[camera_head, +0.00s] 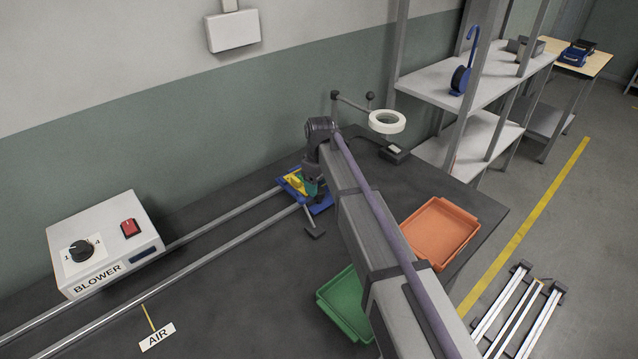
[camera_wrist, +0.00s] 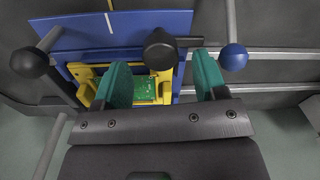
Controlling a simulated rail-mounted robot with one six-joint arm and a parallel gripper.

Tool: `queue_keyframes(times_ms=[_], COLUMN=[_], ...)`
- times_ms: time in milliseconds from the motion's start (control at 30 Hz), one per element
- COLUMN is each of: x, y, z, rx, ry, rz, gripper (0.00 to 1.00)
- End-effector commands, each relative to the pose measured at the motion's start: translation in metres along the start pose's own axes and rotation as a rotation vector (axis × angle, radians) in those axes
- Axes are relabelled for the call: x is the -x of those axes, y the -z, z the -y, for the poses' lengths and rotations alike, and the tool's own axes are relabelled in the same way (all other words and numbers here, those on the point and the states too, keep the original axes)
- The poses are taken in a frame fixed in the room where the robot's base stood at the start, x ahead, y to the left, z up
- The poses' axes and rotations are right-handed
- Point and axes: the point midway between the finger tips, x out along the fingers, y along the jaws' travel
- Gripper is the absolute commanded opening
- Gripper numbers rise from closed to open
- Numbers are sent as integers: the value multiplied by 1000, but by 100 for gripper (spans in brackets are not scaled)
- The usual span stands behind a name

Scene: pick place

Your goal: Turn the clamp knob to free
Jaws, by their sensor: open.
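A blue carriage plate (camera_head: 322,208) with a yellow fixture (camera_head: 296,182) sits on two rails; both the blue plate (camera_wrist: 130,30) and the yellow fixture (camera_wrist: 84,73) show in the wrist view. A green circuit board (camera_wrist: 145,90) lies in the fixture. A dark round knob (camera_wrist: 160,49) with a short dark bar appears between my fingers, just beyond their tips; I cannot tell if they touch it. A black ball (camera_wrist: 29,62) is at left and a blue ball (camera_wrist: 233,57) at right. My gripper (camera_wrist: 160,75), with teal fingers, is open; it also shows over the fixture in the head view (camera_head: 311,186).
A blower box (camera_head: 105,240) stands at the left by the rails (camera_head: 225,217). A green tray (camera_head: 345,310) and an orange tray (camera_head: 440,232) flank my arm. A ring lamp (camera_head: 387,121) stands behind. The dark bench near the AIR label (camera_head: 157,337) is mostly clear.

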Motion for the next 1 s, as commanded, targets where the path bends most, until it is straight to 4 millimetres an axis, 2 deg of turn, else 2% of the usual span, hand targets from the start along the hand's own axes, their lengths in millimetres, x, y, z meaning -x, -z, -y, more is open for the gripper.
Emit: queue_keyframes(times_ms=[33,100,200,300,400,800,900,933,967,1000], x=[24,43,67,82,86,83,83,83,82,82], y=[0,0,0,0,0,0,-2,-11,-29,-59], z=[0,0,0,0,0,0,1,8,20,33], rx=[0,0,0,0,0,-2,-83,-141,-209,-304], ry=[0,0,0,0,0,0,-1,-3,-5,-8], rz=[0,0,0,0,0,0,0,-1,-1,-2], gripper=[65,65,65,65,65,65,65,65,65,65])
